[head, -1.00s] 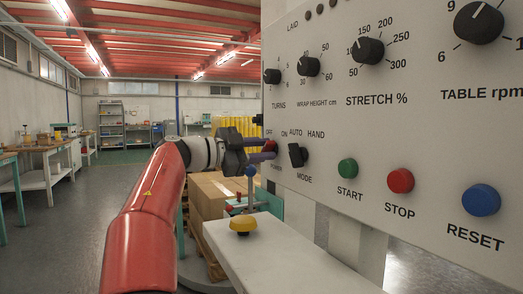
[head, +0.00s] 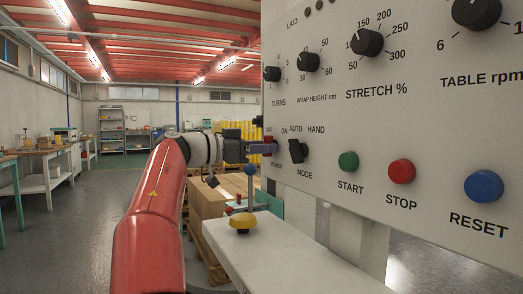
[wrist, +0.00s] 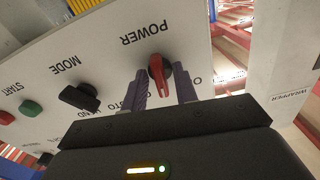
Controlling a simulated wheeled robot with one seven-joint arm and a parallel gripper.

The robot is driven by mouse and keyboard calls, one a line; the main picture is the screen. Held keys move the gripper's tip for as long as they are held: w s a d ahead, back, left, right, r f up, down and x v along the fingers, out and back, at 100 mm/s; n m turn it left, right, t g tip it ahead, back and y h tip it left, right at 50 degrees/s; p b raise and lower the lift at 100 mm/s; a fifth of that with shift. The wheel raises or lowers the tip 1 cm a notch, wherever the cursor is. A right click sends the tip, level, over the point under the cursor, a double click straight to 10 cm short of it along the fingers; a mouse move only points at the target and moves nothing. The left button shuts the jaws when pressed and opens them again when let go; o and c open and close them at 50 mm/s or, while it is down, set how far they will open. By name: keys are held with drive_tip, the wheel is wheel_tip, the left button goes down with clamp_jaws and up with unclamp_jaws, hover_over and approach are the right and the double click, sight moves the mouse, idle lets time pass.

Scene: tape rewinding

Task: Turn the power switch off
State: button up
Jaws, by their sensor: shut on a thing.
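The power switch (wrist: 158,68) is a red rotary knob on the pale control panel (wrist: 110,60), beside the word POWER, which reads upside down in the wrist view. My gripper (wrist: 161,80) has one purple finger on each side of the knob and is shut on it. The OFF and ON marks are partly covered by the fingers in the wrist view, so I cannot tell which mark the knob points to. In the head view my gripper (head: 264,147) reaches the panel's left edge, just below the OFF and ON labels, and hides the knob.
The black mode knob (head: 297,151) is close to the right of my gripper. Green start (head: 348,161), red stop (head: 401,171) and blue reset (head: 483,186) buttons are farther right.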

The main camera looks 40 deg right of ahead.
drive_tip(key=shift+n+p, duration=0.4)
drive_tip(key=shift+n, duration=4.6)
drive_tip(key=o, duration=0.6)
drive_tip(key=shift+a, duration=0.1)
drive_tip(key=v, duration=0.7)
drive_tip(key=shift+a, duration=0.35)
